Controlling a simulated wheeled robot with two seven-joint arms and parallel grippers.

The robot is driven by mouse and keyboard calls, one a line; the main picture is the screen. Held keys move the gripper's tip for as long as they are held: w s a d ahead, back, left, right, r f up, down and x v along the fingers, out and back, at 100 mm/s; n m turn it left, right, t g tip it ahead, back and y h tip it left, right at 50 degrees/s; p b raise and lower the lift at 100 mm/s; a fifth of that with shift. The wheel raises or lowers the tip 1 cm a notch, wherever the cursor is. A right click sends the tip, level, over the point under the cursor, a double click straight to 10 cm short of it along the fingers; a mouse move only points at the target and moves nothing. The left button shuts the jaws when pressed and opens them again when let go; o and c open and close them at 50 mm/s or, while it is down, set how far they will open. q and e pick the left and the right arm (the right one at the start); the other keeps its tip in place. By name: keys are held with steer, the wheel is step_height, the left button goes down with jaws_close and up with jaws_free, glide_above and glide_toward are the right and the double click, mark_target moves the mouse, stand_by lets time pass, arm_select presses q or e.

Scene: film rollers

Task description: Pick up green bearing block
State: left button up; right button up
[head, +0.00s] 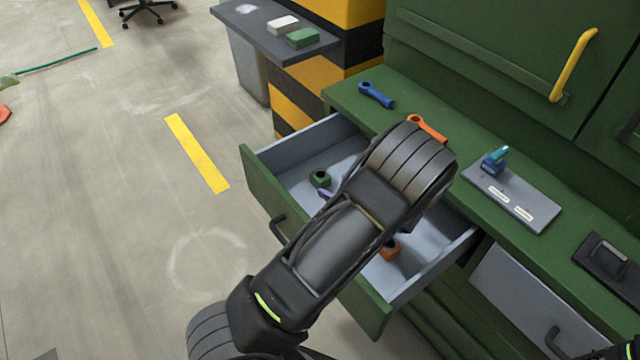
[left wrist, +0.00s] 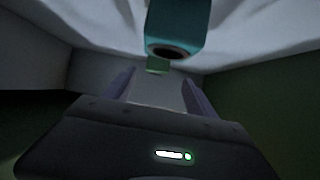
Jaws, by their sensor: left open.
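The green bearing block (head: 320,178) sits in the open drawer toward its left side, with a dark hole in its top. A small green piece, which appears to be this block, also shows in the left wrist view (left wrist: 157,66), just beyond the fingertips. My left gripper (left wrist: 158,86) is open, its two purple-grey fingers apart with nothing between them. In the head view my left arm reaches over the drawer and hides most of the gripper; a purple fingertip (head: 327,194) shows close beside the green block.
An orange block (head: 390,250) lies in the drawer (head: 286,163). A teal block with a dark hole (left wrist: 174,30) looms close in the left wrist view. Blue (head: 376,94) and orange (head: 427,127) parts and a grey plate (head: 513,197) lie on the green bench top.

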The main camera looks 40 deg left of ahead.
mark_target(326, 180)
arm_select(q)
steer(key=shift+a, duration=0.1)
steer(key=shift+x, duration=1.2)
steer(key=x, duration=0.5)
steer(key=shift+w+p, duration=0.3)
steer(key=shift+c, duration=0.3)
jaws_close()
steer(key=shift+r, duration=0.1)
